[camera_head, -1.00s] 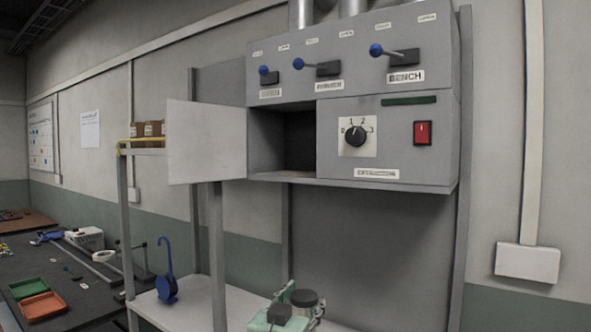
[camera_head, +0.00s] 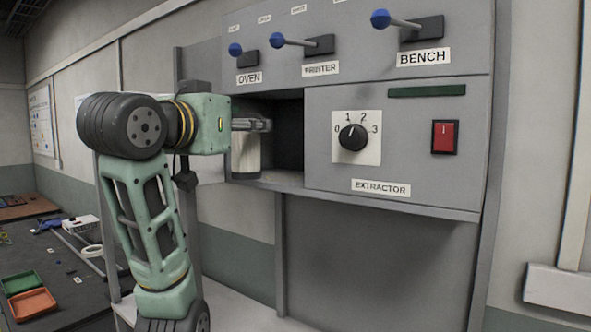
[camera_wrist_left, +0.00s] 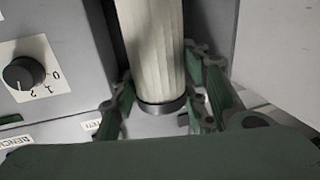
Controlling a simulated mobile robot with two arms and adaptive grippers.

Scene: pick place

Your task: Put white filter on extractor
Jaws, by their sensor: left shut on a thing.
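The white filter (camera_head: 246,158) is a pale pleated cylinder with a dark end ring; it stands about upright at the left of the extractor's open compartment (camera_head: 288,130). My left gripper (camera_head: 262,125) reaches in from the left and is shut on the filter's upper part. In the left wrist view, the filter (camera_wrist_left: 152,45) runs between the gripper's green fingers (camera_wrist_left: 163,103). Whether the filter touches the compartment floor I cannot tell. The extractor (camera_head: 400,165) is a grey wall box with a dial and a red switch. My right gripper is not in view.
Blue-knobbed levers (camera_head: 380,19) stick out above the compartment. A pale panel (camera_wrist_left: 285,45) is close on the right in the left wrist view. A green tray (camera_head: 22,282) and an orange tray (camera_head: 30,305) lie on the dark bench at left.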

